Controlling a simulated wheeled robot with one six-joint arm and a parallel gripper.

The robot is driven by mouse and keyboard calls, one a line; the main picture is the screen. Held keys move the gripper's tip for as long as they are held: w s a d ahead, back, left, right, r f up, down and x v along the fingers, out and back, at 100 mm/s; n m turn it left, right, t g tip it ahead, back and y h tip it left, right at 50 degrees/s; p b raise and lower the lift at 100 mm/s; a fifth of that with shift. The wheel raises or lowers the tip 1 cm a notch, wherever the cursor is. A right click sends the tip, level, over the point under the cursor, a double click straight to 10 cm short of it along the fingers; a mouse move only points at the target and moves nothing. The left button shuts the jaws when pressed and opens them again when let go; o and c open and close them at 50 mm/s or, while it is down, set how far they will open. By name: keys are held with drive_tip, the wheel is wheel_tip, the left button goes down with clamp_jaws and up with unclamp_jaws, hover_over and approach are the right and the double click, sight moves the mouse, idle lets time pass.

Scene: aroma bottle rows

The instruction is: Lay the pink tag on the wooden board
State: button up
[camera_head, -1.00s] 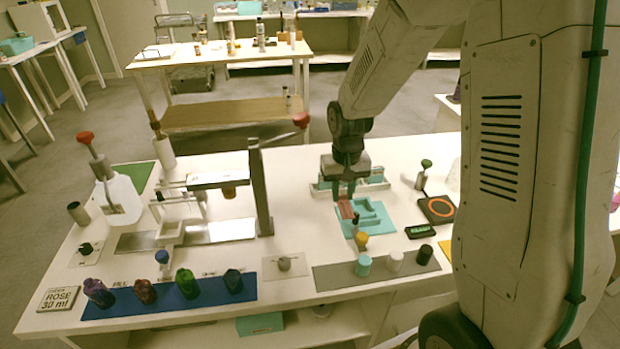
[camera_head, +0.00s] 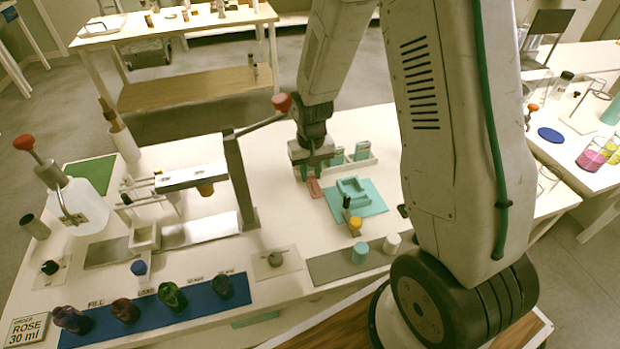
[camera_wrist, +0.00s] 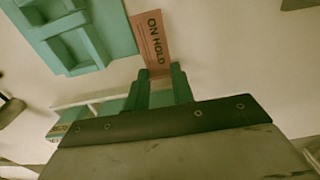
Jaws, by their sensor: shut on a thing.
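The pink tag (camera_wrist: 153,40), printed "ON HOLD", is pinched at its near end between the fingertips of my gripper (camera_wrist: 160,73). In the head view the tag (camera_head: 315,188) hangs below my gripper (camera_head: 308,174), over the white table just left of a teal tray. Its height above the table is hard to tell. A brown wood-grained surface (camera_head: 520,330) shows at the bottom of the head view, mostly hidden behind my arm and its base. I cannot tell if it is the wooden board.
The teal tray (camera_head: 372,205) lies beside the tag. A white rack (camera_head: 350,165) with teal boxes stands behind it. A metal post (camera_head: 240,185) rises to the left, and an amber-capped bottle (camera_head: 355,224) stands in front. Dark bottles line a blue mat (camera_head: 100,330).

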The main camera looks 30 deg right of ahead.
drive_tip(key=shift+f, duration=1.3)
drive_tip(key=shift+f, duration=0.15)
drive_tip(key=o, duration=1)
drive_tip(key=shift+c, duration=0.2)
